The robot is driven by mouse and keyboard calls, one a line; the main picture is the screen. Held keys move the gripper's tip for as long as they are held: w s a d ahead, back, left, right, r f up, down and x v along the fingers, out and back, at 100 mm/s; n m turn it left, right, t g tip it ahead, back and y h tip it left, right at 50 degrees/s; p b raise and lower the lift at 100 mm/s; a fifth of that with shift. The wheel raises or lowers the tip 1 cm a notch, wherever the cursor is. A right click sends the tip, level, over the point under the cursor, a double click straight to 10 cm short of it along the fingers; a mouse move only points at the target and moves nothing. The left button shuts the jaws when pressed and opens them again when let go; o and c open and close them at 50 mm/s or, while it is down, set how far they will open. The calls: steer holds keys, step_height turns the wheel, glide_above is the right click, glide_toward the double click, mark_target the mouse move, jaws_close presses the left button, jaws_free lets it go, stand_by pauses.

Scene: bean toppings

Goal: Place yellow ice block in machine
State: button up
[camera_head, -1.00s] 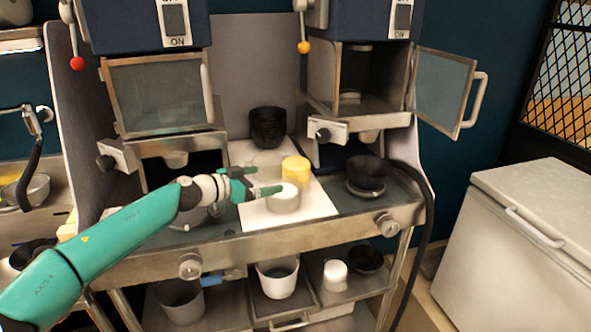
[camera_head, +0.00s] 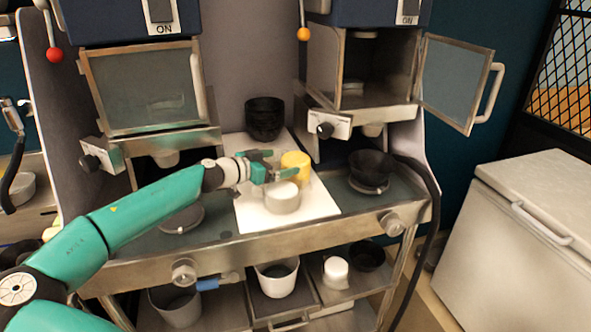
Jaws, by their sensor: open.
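The yellow ice block (camera_head: 296,161) is a short cylinder standing on a white board in the middle of the counter. A white block (camera_head: 282,198) stands in front of it. My gripper (camera_head: 280,165) is open, with its green fingers pointing right at the yellow block. One finger is near its left back side and the other passes across its lower front. I cannot tell whether they touch it. The right machine (camera_head: 365,75) has its door (camera_head: 447,80) swung open, and a pale round piece shows inside. The left machine's door (camera_head: 145,88) is shut.
Stacked black bowls (camera_head: 265,118) stand behind the blocks. A black bowl (camera_head: 371,167) sits under the right machine. The white board (camera_head: 245,212) is bare at its front left. A shelf below holds pots, and a white chest (camera_head: 540,240) stands at the right.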

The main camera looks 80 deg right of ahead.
mark_target(293, 159)
steer(key=x, duration=0.7)
steer(key=shift+w+d+f, duration=0.1)
steer(key=shift+f, duration=0.05)
steer(key=c, duration=1.5)
